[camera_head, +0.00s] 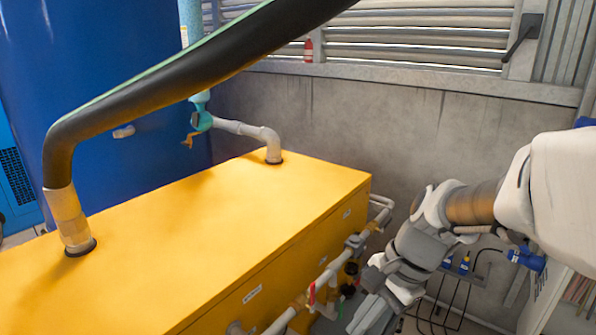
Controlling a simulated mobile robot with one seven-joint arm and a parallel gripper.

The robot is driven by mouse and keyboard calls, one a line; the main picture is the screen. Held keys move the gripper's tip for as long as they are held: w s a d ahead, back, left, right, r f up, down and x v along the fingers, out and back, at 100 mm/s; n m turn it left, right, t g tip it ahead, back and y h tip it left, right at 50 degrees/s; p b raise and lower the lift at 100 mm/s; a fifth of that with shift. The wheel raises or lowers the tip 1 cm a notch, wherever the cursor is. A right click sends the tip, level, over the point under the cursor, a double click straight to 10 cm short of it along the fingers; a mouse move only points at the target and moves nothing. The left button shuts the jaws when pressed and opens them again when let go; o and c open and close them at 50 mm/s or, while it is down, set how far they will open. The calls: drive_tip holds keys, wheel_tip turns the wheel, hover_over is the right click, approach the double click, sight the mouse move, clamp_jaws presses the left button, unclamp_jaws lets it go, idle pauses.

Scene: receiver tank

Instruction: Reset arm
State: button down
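My arm reaches in from the right edge, white and grey with a brownish joint section. My gripper (372,314) is at its lower end, pointing down beside the right end of the yellow tank (200,235). The gripper runs close to the bottom of the picture, and its fingertips are not clear. I cannot see anything held in it, nor whether it is open or shut. In the picture it lies just right of the pipes and valves on the tank's front side; I cannot tell if it touches them.
Pipes with a red-handled valve (312,294) run along the tank's front. A thick black hose (180,82) crosses above the tank. A blue cylinder (100,60) stands behind. A grey wall (330,125), cables and blue connectors (524,257) are near my arm.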

drive_tip(key=s+d+r+n+t+h, duration=0.4)
drive_tip(key=s+r+n, duration=0.3)
drive_tip(key=n, duration=0.4)
drive_tip(key=shift+s+r+n+t, duration=0.3)
drive_tip(key=shift+s+t, duration=0.15)
drive_tip(key=shift+t, duration=0.35)
